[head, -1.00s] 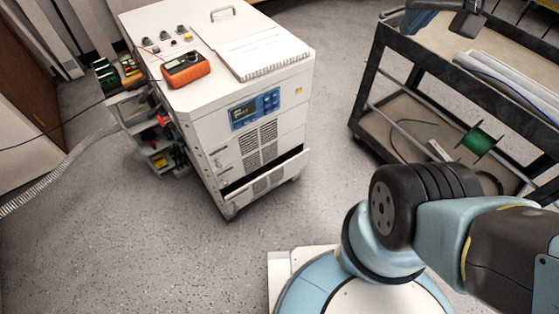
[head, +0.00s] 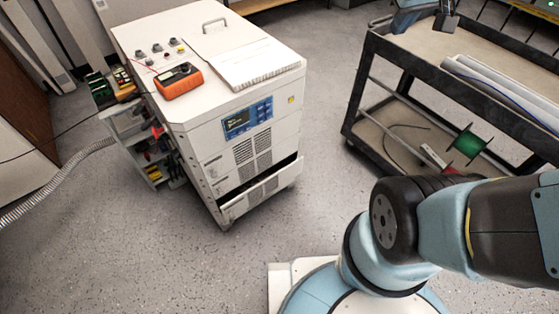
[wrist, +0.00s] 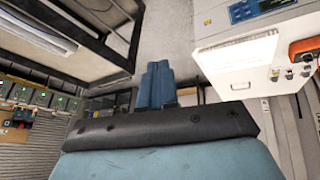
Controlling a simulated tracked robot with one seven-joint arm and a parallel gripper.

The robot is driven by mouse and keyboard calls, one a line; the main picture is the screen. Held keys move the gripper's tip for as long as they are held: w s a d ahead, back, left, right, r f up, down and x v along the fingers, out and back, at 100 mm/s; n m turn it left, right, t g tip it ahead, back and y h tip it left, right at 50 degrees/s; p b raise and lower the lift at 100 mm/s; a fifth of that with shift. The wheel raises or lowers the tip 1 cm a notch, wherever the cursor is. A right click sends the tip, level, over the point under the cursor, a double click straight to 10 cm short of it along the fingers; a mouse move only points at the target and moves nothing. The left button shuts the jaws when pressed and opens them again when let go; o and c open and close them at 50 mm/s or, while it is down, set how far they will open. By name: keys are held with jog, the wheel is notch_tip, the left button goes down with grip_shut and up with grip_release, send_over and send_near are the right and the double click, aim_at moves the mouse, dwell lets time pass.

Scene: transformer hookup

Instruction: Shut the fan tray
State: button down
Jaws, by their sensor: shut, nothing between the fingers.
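The fan tray (head: 262,194) is the vented bottom drawer of the white cabinet (head: 207,150) in the head view. It stands out a little from the front, with a dark gap along its top edge. My gripper (wrist: 157,68) shows in the wrist view as two blue fingers pressed together, with nothing between them. It is apart from the cabinet, whose top (wrist: 240,66) shows to the right of the fingers. The fan tray cannot be made out in the wrist view.
A black cart (head: 368,100) with a green spool (head: 467,145) stands at the right. An orange meter (head: 178,81) and a notepad (head: 242,64) lie on the cabinet. A grey hose (head: 60,172) runs at the left. Floor before the cabinet is clear.

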jog(key=w+a+f+n, duration=0.1)
jog(key=w+f+n, duration=0.7)
jog(key=w+f, duration=1.25)
jog(key=n+g+y, duration=0.4)
jog(key=n+y, duration=0.4)
jog(key=n, duration=0.5)
send_near(275, 179)
jog(key=s+f, duration=0.3)
jog(key=shift+w+a+f, duration=0.15)
jog(key=shift+w+a, duration=1.3)
jog(key=shift+w, duration=0.25)
